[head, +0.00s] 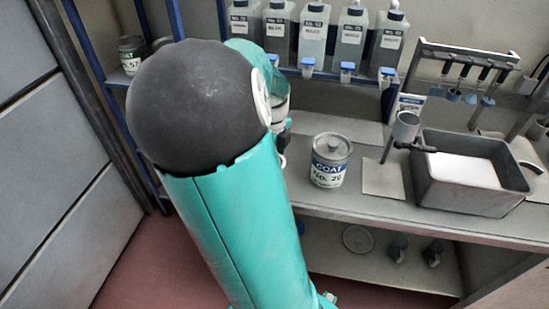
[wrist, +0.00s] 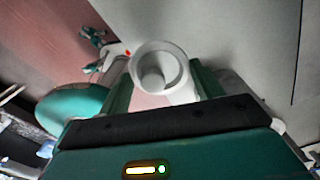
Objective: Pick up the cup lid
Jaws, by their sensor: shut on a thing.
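My gripper (wrist: 162,88) is shut on a pale round piece (wrist: 157,72), which I take to be the cup lid. In the wrist view it shows as a light ring with a smaller round part in its middle, between my two green fingers. In the head view my arm's dark joint and green link hide most of my gripper and what it holds. A small grey cup (head: 405,125) on a rod stand is on the bench in the head view.
A lidded can marked COAT (head: 330,160) stands on the bench, left of the cup stand. A grey metal tub (head: 473,190) with white contents is at right. Several labelled bottles (head: 313,37) line the back shelf. A lower shelf (head: 375,262) is under the bench.

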